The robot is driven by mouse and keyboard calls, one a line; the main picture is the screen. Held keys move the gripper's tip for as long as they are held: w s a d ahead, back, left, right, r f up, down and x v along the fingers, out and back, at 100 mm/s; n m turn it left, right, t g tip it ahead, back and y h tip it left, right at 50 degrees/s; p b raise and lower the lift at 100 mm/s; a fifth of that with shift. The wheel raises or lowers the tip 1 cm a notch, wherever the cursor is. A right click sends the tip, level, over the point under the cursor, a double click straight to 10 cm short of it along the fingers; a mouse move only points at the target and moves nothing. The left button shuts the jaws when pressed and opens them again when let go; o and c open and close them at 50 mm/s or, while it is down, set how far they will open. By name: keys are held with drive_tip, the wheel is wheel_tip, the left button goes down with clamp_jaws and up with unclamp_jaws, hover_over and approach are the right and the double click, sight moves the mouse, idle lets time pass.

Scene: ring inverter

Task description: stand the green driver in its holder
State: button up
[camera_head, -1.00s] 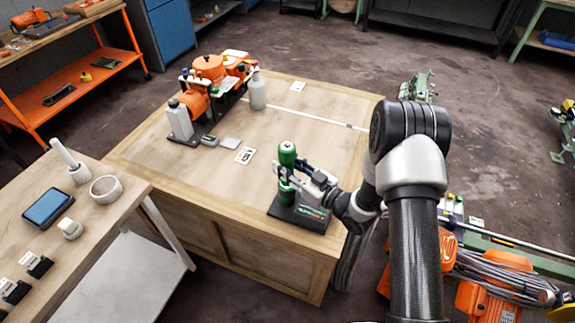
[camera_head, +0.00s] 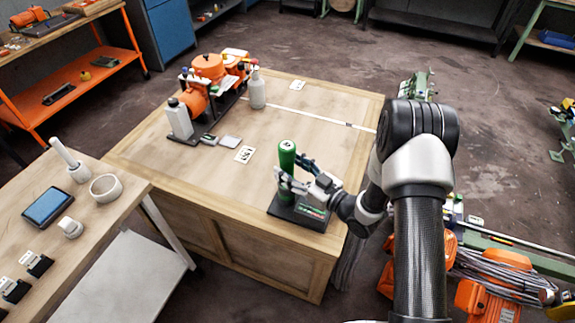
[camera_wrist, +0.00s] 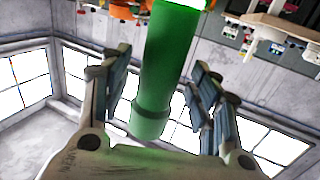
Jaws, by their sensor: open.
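The green driver (camera_head: 287,162) stands upright on the black holder (camera_head: 302,217) near the front right corner of the wooden bench. Its lower end goes down to the holder; the exact seating is hidden by my gripper and the low view. My gripper (camera_head: 291,171) comes in from the right, with its fingers apart on either side of the driver. In the wrist view the green driver (camera_wrist: 163,70) fills the middle between the two fingers of my gripper (camera_wrist: 160,95). Gaps show on both sides of it there.
An orange machine (camera_head: 209,68) and a grey bottle (camera_head: 257,90) stand at the back left of the bench.

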drive_tip(key=v, duration=1)
drive_tip(key=w+d+r+h, duration=0.6)
drive_tip(key=h, duration=0.1)
drive_tip(key=s+d+r+m+g+h, duration=0.1)
drive_tip(key=s+d+r+m+h, duration=0.35)
drive_tip(key=d+r+h, duration=0.4)
drive_tip(key=s+a+r+m+g, duration=0.1)
drive_tip(key=s+a+r+g, duration=0.1)
drive_tip(key=s, duration=0.7)
drive_tip(key=s+a+r+m+g+y, duration=0.1)
drive_tip(key=s+a+r+m+g, duration=0.1)
drive_tip(key=s, duration=0.7)
drive_tip(key=s+a+r+m+g+y, duration=0.1)
drive_tip(key=s+a+r+m, duration=0.1)
drive_tip(key=s, duration=0.7)
drive_tip(key=shift+s+a+r+g, duration=0.3)
drive_tip(key=shift+a+r+g, duration=0.05)
drive_tip(key=shift+r+g, duration=0.05)
